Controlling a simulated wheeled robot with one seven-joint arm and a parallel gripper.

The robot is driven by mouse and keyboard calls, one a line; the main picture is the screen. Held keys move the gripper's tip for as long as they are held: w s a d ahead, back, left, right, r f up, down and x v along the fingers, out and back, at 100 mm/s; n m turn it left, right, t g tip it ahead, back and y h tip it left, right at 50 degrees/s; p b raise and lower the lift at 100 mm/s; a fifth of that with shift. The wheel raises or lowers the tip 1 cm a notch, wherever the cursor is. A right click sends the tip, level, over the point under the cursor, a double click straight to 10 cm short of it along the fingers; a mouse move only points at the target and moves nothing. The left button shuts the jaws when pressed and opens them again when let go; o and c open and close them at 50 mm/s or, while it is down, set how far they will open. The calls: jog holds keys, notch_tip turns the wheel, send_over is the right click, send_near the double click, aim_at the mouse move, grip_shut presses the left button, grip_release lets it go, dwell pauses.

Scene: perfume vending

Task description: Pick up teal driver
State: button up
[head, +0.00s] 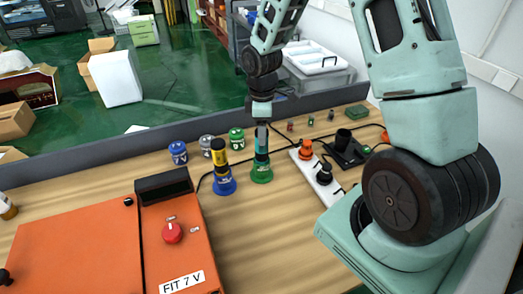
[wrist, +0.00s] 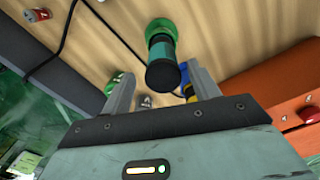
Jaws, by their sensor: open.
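The teal driver (head: 262,143) stands upright in a green round base (head: 261,173) near the middle of the wooden table. In the wrist view, the teal driver (wrist: 162,51) shows its black end toward me, with the green base (wrist: 158,27) beyond it. My gripper (head: 262,121) points down from above, close over the driver. In the wrist view my gripper (wrist: 158,73) is open, with one finger on either side of the driver's line. Gaps show beside the driver; how deep it sits between the fingers is hard to tell.
A yellow and black driver (head: 218,152) stands in a blue base (head: 224,183) close on the left. Several small capped items stand behind. An orange machine (head: 95,245) fills the front left. A white power strip (head: 318,177) with plugs lies right. A black cable runs nearby.

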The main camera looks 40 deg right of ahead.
aim_at(262, 154)
jog(key=shift+a+f+p, duration=0.2)
jog(key=shift+f+p, duration=0.9)
jog(key=shift+f, duration=1.65)
jog(key=c, duration=1.1)
